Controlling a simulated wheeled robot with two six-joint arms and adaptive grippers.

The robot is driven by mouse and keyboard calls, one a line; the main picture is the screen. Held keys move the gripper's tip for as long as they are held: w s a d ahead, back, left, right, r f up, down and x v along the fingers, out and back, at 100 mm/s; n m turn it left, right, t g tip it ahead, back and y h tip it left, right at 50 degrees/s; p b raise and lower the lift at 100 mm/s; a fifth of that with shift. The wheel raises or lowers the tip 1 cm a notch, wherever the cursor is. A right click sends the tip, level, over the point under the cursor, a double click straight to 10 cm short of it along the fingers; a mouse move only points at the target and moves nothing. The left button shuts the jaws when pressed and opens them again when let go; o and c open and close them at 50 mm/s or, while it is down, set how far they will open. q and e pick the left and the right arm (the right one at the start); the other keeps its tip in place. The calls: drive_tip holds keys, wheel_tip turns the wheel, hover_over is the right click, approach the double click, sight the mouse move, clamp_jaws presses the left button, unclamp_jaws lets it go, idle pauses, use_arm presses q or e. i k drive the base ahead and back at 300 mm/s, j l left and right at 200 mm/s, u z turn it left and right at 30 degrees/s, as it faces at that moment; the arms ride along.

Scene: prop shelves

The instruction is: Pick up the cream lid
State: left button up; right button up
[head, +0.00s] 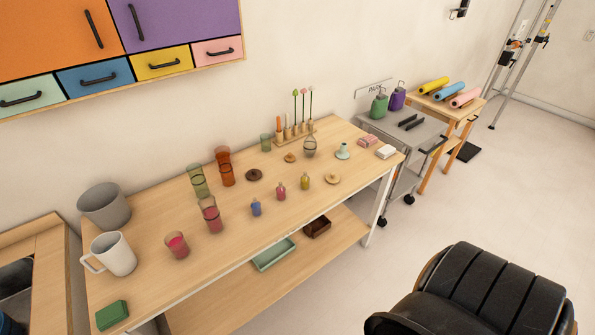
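The cream lid (333,179) is likely the pale round disc with a small knob lying flat on the wooden table (150,240), towards its right front. A smaller tan lid (290,158) and a dark brown lid (254,175) lie further back and left. Neither of my grippers is in view.
Pink, blue and other small bottles (281,193) and coloured glasses (210,215) stand to the left. A glass vessel (310,147) and a pale blue-green piece (342,151) stand behind. A black chair (480,300) is at the front right. Table space right of the lid is clear.

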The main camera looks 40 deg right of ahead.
sight(332, 177)
drive_tip(key=l+u, duration=0.2)
drive_tip(key=l, duration=0.3)
drive_tip(key=l+u, duration=0.25)
drive_tip(key=l, duration=0.2)
drive_tip(key=k+l+u, duration=0.2)
drive_tip(key=l, duration=0.25)
drive_tip(key=l+u, duration=0.2)
drive_tip(key=l, duration=0.3)
drive_tip(key=k+l+u, duration=0.25)
drive_tip(key=l, duration=0.15)
drive_tip(key=i+l, duration=0.05)
drive_tip(key=i, duration=0.05)
